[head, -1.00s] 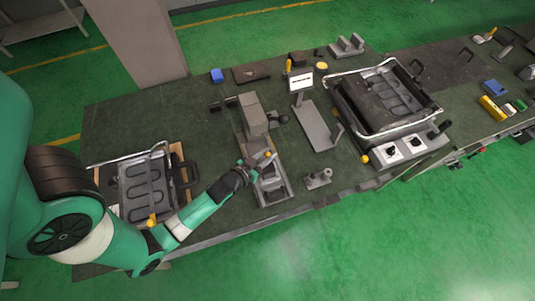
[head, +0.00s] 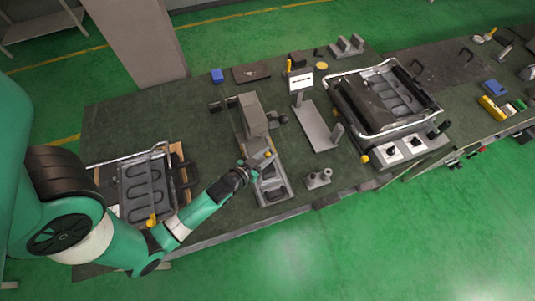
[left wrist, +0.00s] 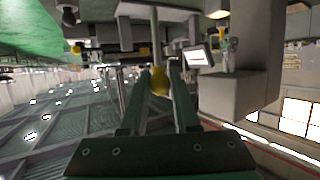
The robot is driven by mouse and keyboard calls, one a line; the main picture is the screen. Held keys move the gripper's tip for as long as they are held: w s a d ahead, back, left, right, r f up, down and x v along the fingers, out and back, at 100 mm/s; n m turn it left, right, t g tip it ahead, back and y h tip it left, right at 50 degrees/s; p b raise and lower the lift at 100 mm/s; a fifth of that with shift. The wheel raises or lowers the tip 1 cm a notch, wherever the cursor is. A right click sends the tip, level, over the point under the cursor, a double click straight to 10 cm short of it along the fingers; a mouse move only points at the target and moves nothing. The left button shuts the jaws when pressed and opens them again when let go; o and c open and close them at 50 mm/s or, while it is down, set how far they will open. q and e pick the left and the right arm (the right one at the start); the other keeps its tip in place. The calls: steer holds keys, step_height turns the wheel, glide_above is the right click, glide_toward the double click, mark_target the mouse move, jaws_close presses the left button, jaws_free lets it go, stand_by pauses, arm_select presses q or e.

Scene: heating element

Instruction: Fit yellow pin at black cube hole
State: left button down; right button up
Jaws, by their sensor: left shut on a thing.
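My left gripper (head: 257,163) is over the grey fixture (head: 283,200) at the middle of the bench. It is shut on the yellow-headed pin (head: 267,153). In the left wrist view, the yellow head (left wrist: 159,82) sits between the two fingers, with a pale shaft running up from it. The pin's far end is at or close to the fixture's metal parts; I cannot tell whether it is in a hole. A small black block (head: 297,59) stands at the back of the bench, but I cannot tell if it is the task's cube. My right gripper is not in view.
A grey upright block (head: 252,112) rises from the fixture just behind the gripper. A grey plate stand (head: 316,127) and a large press with wire frame (head: 385,100) are to the right. A heating-element tray (head: 148,190) lies left.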

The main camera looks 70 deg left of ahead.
arm_select(q)
steer(key=shift+f, duration=0.1)
steer(key=shift+f+b, duration=0.35)
steer(key=shift+b, duration=0.05)
steer(key=shift+f+b, duration=3.1)
steer(key=shift+f, duration=0.15)
steer(key=c, duration=0.6)
jaws_free()
steer(key=shift+r, duration=0.1)
steer(key=b+v, duration=0.1)
steer(key=v, duration=1)
steer(key=shift+s+d+r, duration=0.1)
steer(key=shift+s+r, duration=0.05)
steer(key=shift+s, duration=0.05)
